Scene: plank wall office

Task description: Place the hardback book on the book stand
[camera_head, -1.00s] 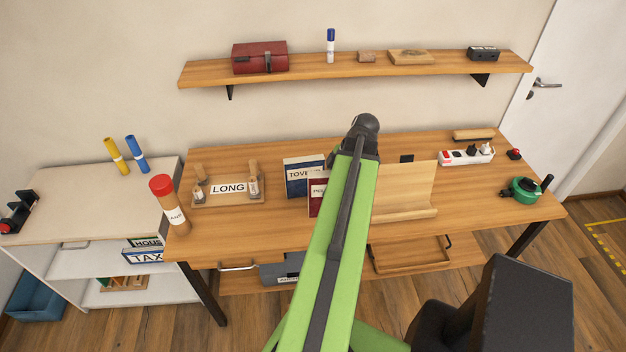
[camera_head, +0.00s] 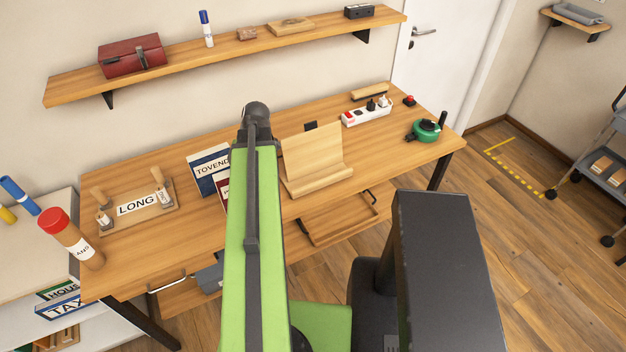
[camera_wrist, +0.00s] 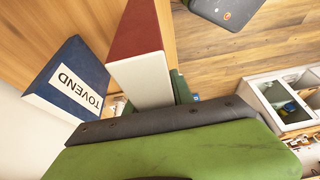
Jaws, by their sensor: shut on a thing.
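A red hardback book (camera_wrist: 140,55) stands close in front of my gripper (camera_wrist: 172,95) in the wrist view, its white side facing me. My gripper is shut on it; the contact is partly hidden. In the head view only a strip of the red book (camera_head: 223,191) shows beside my green arm, which hides my gripper. A blue book labelled TOVEND (camera_head: 208,170) stands just left of and behind it, and also shows in the wrist view (camera_wrist: 70,80). The wooden book stand (camera_head: 313,160) is empty on the desk, right of my arm.
A LONG sign holder (camera_head: 137,207) and a red-capped tube (camera_head: 72,238) are at the desk's left. A power strip (camera_head: 366,112) and a green tape dispenser-like object (camera_head: 425,130) are at the right. A wall shelf (camera_head: 240,52) hangs above.

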